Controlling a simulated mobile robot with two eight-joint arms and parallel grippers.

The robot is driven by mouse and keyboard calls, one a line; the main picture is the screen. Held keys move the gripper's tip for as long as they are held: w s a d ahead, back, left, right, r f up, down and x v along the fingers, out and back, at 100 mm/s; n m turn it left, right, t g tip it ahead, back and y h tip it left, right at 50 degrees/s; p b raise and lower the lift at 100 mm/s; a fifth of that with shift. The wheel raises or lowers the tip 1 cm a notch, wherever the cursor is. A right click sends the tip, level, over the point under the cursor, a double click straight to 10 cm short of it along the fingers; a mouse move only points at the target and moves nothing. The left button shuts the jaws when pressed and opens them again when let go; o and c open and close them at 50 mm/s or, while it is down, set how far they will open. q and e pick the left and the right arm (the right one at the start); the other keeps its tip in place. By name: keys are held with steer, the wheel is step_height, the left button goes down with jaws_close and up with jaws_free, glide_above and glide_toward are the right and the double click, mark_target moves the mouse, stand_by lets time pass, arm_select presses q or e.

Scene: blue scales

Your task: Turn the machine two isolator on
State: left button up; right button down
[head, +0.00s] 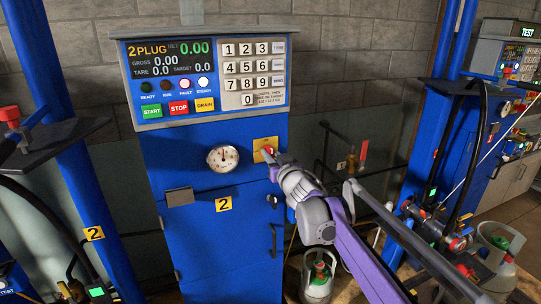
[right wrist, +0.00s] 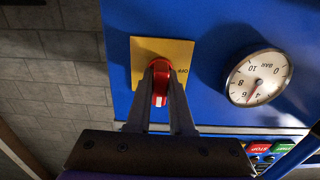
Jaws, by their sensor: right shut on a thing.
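The machine two isolator is a red knob (right wrist: 160,82) on a yellow plate (right wrist: 146,50), at the right of the blue cabinet front (head: 188,245). The plate also shows in the head view (head: 260,144), partly behind my gripper. My right gripper (head: 269,157) reaches it from the lower right. In the right wrist view my right gripper's fingers (right wrist: 161,95) are shut on the knob, one on each side. A pale mark shows at the knob's lower end in that view. "OFF" is printed on the plate to the right of the knob. My left gripper is not in view.
A dial gauge (head: 223,158) sits left of the isolator. Above is the panel with display (head: 172,57), keypad and buttons. A yellow "2" label (head: 223,204) is below. A gas cylinder (head: 318,280) stands beneath my arm. Another machine (head: 485,125) is at the right.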

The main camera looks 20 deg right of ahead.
stand_by(0.3)
steer(key=c, duration=0.8)
jaws_free()
steer(key=s, duration=1.1)
steer(key=shift+a, duration=0.3)
